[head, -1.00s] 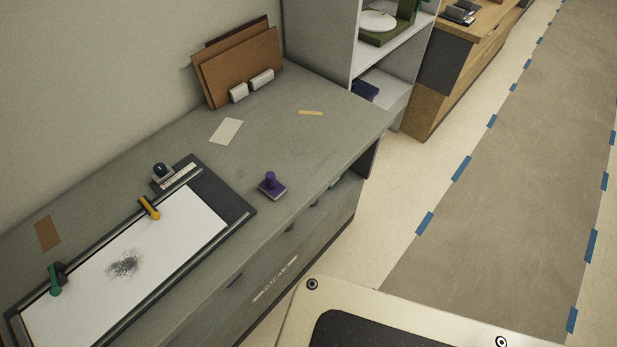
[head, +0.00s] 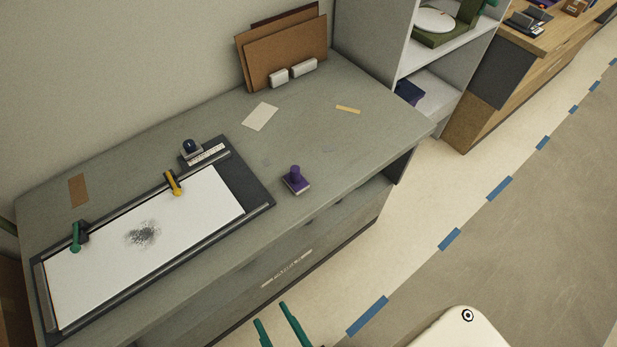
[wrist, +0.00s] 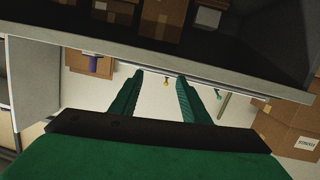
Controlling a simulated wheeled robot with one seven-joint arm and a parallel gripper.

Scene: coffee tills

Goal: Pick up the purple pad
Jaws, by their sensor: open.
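A purple pad (head: 295,185) with an upright purple knob sits on the grey counter, near its front edge and right of the clamped white sheet. In the wrist view, which looks upside down, a small purple shape (wrist: 93,64) at upper left appears to be the same item. My gripper's green fingers (head: 271,313) show at the bottom of the head view, in front of the counter and apart from the pad. In the wrist view the fingers (wrist: 159,75) are spread with nothing between them.
A dark board (head: 255,182) with white paper, a yellow clamp (head: 173,183) and a green clamp (head: 76,236) lies left of the pad. Brown folders (head: 285,55) lean at the wall. Counter around the pad is clear.

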